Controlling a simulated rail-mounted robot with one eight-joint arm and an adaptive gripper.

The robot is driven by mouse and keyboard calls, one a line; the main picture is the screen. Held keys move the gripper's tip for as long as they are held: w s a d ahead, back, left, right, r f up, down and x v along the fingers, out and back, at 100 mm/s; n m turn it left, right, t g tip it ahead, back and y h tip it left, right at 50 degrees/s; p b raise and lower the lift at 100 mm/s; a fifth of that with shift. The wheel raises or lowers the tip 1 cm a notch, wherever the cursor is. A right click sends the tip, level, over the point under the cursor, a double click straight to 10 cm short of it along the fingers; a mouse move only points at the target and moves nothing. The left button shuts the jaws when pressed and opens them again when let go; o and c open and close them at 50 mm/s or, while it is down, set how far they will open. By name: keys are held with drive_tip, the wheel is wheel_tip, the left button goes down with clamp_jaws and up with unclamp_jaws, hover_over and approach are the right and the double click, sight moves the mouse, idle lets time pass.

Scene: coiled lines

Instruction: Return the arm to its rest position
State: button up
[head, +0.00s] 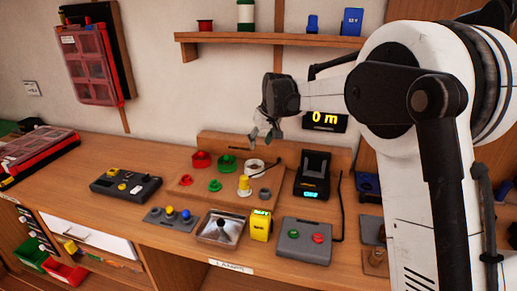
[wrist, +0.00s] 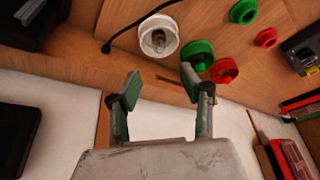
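My gripper (head: 264,132) hangs in the air above the back of the wooden bench (head: 120,147), in front of the wall. My white and black arm reaches it from the right. In the wrist view my gripper (wrist: 160,84) has its two green-padded fingers spread apart, with nothing between them. Below it in the head view stand a white ring-shaped part (head: 254,167), a green ring (head: 226,164) and a red ring (head: 201,159). The white part also shows in the wrist view (wrist: 158,36), apart from the fingers.
A wall shelf (head: 260,39) holds spools and blue items above my gripper. A black device with a lit display (head: 313,176) stands to the right. A grey box with buttons (head: 303,240), a yellow block (head: 260,226) and a metal tray (head: 221,230) stand near the front edge.

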drive_tip(key=shift+s+r, duration=0.1)
drive_tip(key=shift+r, duration=0.15)
drive_tip(key=s+d+r+m+t, duration=0.1)
drive_tip(key=s+d+r, duration=0.2)
drive_tip(key=s+d, duration=0.3)
drive_tip(key=s+d+r+m+h, duration=0.1)
drive_tip(key=s+d+r, duration=0.25)
drive_tip(key=s, duration=0.55)
drive_tip(key=s+d+r+m+t, duration=0.1)
drive_tip(key=s+d+r, duration=0.2)
drive_tip(key=s+d, duration=0.3)
drive_tip(key=s+d+f+m, duration=0.1)
drive_tip(key=s+d+f, duration=0.2)
drive_tip(key=s, duration=0.9)
drive_tip(key=s+d+f+m+t+h, duration=0.1)
drive_tip(key=s+d+f, duration=0.3)
drive_tip(key=s, duration=0.8)
drive_tip(key=shift+s+f+m, duration=0.4)
drive_tip(key=shift+f, duration=0.05)
